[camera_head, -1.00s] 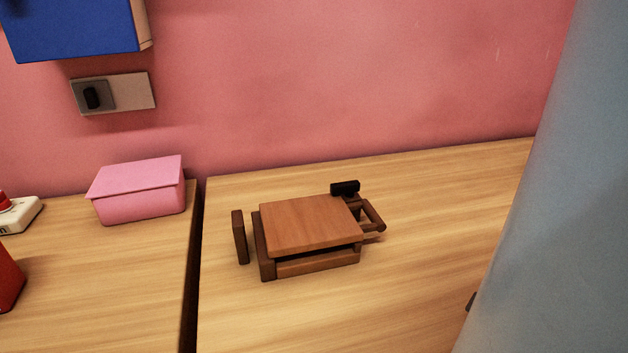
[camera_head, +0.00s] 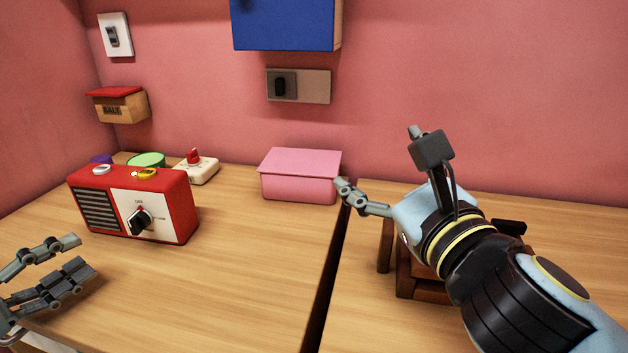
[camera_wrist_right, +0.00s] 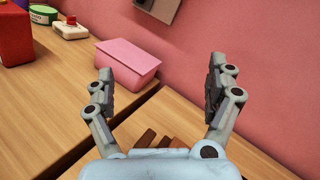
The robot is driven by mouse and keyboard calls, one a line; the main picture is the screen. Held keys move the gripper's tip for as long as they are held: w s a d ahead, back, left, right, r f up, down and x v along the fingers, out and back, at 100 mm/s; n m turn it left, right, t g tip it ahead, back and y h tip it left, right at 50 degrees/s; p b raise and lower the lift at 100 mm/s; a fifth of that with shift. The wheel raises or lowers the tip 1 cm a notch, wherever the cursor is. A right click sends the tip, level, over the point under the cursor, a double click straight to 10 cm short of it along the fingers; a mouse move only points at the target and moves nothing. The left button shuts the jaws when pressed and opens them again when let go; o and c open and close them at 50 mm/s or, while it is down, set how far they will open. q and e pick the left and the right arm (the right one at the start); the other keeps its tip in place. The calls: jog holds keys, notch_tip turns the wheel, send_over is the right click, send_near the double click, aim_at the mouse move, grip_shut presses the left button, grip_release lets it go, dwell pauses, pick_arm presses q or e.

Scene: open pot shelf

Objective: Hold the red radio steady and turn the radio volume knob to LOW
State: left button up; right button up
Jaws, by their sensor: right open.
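The red radio (camera_head: 178,205) stands upright on the left counter in the head view. Its front has a dark slatted grille and a white panel. The black volume knob (camera_head: 138,221) sits on that panel; small labels surround it, and its exact setting is too small to tell. My left gripper (camera_head: 86,256) is open and empty, in front of the radio and apart from it. My right gripper (camera_head: 378,158) is open and empty near the pink box, far right of the radio. In the right wrist view its fingers (camera_wrist_right: 157,76) are spread; part of the radio (camera_wrist_right: 14,38) shows at upper left.
A pink box (camera_head: 300,182) stands between radio and right gripper. A white device with a red top (camera_head: 197,169) and a green-lidded container (camera_head: 147,160) are behind the radio. A brown wooden object (camera_head: 385,247) is partly hidden by my right arm. The counter right of the radio is clear.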

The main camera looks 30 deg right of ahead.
jog(key=w+a+r+m+t+y, duration=0.2)
jog(key=w+a+r+t+y, duration=0.25)
jog(key=r, duration=0.45)
jog(key=w+a+r+m+t+y, duration=0.35)
jog(key=w+r, duration=0.25)
jog(key=r, duration=0.2)
jog(key=w+d+f+m+g+h, duration=0.35)
jog(key=w+f+m, duration=0.3)
jog(key=m, duration=0.35)
jog(key=m+g+y, duration=1.1)
jog(key=m+g, duration=0.2)
jog(key=g, duration=0.1)
send_near(184, 202)
jog(key=a, duration=0.1)
jog(key=shift+h, duration=0.25)
jog(key=x, duration=1)
jog(key=shift+w+a+f, duration=0.1)
jog(key=shift+w, duration=0.3)
